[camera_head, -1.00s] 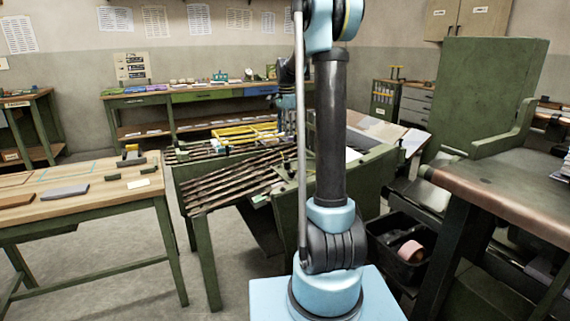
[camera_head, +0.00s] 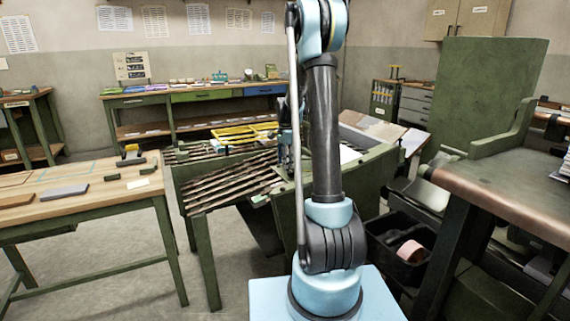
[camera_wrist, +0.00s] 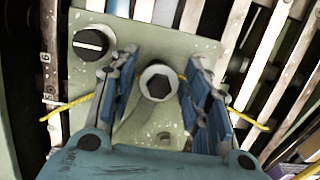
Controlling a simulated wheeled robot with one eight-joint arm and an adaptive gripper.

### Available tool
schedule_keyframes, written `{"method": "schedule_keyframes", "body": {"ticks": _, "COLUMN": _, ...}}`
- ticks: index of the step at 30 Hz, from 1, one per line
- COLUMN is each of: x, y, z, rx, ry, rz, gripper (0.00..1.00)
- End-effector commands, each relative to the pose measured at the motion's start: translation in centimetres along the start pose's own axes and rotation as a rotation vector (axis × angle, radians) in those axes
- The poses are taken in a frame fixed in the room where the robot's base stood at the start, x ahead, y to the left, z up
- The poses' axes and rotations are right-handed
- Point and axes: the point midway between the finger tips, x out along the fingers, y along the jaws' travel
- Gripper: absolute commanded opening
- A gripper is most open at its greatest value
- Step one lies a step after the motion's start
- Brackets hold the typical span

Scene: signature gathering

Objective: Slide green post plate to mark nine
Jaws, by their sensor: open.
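The pale green post plate (camera_wrist: 128,40) lies under my gripper in the wrist view. It carries a dark hexagonal post (camera_wrist: 158,82) on a light round collar and a black knob (camera_wrist: 91,42) with a white line. My gripper (camera_wrist: 160,95) is open, with one blue-padded finger on each side of the post; I cannot tell whether either touches it. A yellow cord (camera_wrist: 70,107) runs out to both sides. Marks that look like 6 and 5 (camera_wrist: 47,77) show left of the plate; mark nine is not readable. In the head view my gripper (camera_head: 287,165) is low over the slatted bench, partly behind my arm.
Dark slanted slats (camera_head: 232,178) cover the green bench (camera_head: 205,240). A yellow frame (camera_head: 235,135) lies at its back. A wooden-topped table (camera_head: 90,195) with small blocks stands left, and another table (camera_head: 500,185) stands at the right front. Floor shows between the left table and the bench.

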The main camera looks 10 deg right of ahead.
Motion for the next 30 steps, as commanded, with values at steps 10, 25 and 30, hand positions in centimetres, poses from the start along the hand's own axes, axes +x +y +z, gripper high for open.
{"method": "schedule_keyframes", "body": {"ticks": 10, "x": 0.3, "y": 0.0, "z": 0.0, "rx": 0.0, "ry": 0.0, "rz": 0.0, "gripper": 0.44}}
{"method": "schedule_keyframes", "body": {"ticks": 25, "x": 0.5, "y": -0.1, "z": 1.2, "rx": -0.004, "ry": 0.0, "rz": -0.001, "gripper": 0.0}}
{"method": "schedule_keyframes", "body": {"ticks": 30, "x": 1.0, "y": -0.2, "z": 4.0, "rx": -0.006, "ry": -0.001, "rz": -0.002, "gripper": 0.0}}
